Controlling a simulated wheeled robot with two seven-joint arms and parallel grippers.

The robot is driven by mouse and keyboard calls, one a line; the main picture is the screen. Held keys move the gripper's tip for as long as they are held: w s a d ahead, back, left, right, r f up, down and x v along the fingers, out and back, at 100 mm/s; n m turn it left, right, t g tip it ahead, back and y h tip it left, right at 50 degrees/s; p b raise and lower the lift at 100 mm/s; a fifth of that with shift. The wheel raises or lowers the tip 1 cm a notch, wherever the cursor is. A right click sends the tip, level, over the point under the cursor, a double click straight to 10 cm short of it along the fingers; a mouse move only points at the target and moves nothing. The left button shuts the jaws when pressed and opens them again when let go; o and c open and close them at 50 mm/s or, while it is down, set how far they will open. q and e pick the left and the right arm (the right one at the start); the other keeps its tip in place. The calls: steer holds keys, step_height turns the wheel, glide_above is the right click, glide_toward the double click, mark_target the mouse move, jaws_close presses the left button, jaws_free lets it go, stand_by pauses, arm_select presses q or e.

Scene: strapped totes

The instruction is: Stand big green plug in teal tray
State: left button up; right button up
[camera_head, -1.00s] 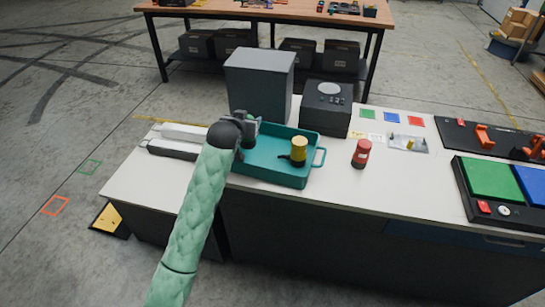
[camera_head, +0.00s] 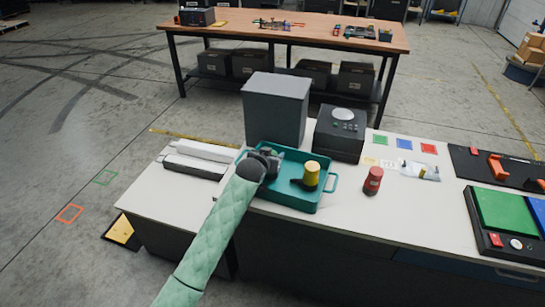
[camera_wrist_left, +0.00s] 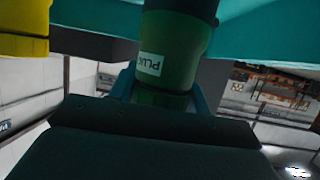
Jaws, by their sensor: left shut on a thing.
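The teal tray (camera_head: 296,202) stands on the white bench, and part of it shows in the wrist view (camera_wrist_left: 262,30). My left gripper (camera_head: 272,163) is over the tray's left part. In the wrist view it is shut on the big green plug (camera_wrist_left: 178,50), a green cylinder with a white label and a dark end. The arm and gripper hide most of the plug in the head view, and I cannot tell whether it touches the tray floor. A yellow plug (camera_head: 312,172) with a dark base stands in the tray's right part. My right gripper is out of view.
A tall grey box (camera_head: 275,108) and a black device (camera_head: 340,132) stand behind the tray. A red plug (camera_head: 373,180) stands right of it. White and grey bars (camera_head: 195,165) lie to the left. Panels with green and blue pads are at far right.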

arm_select(q)
steer(key=shift+f, duration=0.85)
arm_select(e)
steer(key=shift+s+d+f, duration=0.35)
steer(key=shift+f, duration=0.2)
arm_select(q)
steer(key=o, duration=1.2)
steer(key=shift+f, duration=0.15)
steer(key=shift+c, duration=0.2)
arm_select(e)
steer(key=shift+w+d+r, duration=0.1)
arm_select(q)
steer(key=shift+s, duration=0.1)
steer(key=b+v, duration=0.1)
steer(key=v, duration=0.3)
steer(key=b+v, duration=0.1)
steer(key=v, duration=0.3)
steer(key=b+v, duration=0.1)
steer(key=v, duration=0.3)
steer(key=shift+r, duration=0.25)
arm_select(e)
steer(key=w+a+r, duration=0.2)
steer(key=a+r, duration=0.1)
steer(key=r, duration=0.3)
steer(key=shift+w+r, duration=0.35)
